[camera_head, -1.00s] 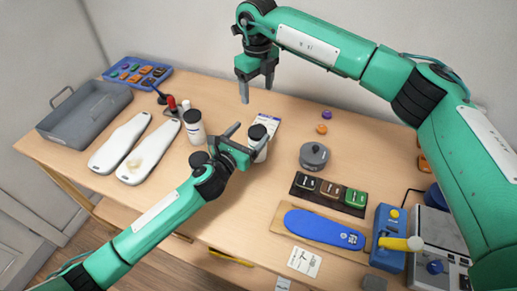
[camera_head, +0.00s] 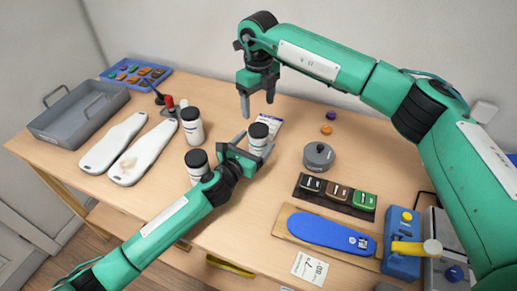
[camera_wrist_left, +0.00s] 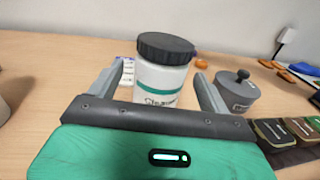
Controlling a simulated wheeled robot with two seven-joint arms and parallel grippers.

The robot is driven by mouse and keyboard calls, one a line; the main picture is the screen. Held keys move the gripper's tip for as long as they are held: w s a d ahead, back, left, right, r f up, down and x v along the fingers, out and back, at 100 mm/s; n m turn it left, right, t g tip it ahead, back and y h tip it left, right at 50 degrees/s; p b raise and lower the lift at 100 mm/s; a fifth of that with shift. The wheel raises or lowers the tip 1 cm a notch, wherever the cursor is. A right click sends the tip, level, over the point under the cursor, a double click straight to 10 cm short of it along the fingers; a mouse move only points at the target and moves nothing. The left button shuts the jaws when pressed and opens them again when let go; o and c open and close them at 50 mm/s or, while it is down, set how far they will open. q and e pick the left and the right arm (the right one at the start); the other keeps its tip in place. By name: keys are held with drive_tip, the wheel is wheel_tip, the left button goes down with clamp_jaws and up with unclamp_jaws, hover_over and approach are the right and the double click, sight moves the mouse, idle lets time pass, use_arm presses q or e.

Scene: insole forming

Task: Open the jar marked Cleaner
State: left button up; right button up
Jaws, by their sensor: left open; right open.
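Three white jars with dark lids stand upright on the table in the head view: one at the back left (camera_head: 192,129), one in front of it (camera_head: 194,176) partly behind my left arm, and one further right (camera_head: 259,142). My left gripper (camera_head: 257,141) is open, with its fingers on either side of the right jar. The left wrist view shows this jar (camera_wrist_left: 163,80) between the open fingers (camera_wrist_left: 158,72), with a teal band and dark writing that I cannot read for sure. Contact is unclear. My right gripper (camera_head: 257,102) is open, empty and pointing down above the table behind that jar.
A grey lidded pot (camera_head: 319,157) stands right of the jar. Dark, brown and green blocks (camera_head: 337,194) and a blue insole (camera_head: 328,232) on a board lie nearer. White foot forms (camera_head: 142,153) and a grey tray (camera_head: 78,118) are left. A printed packet (camera_head: 272,121) lies behind the jar.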

use_arm(q)
drive_tip(key=shift+x, duration=2.35)
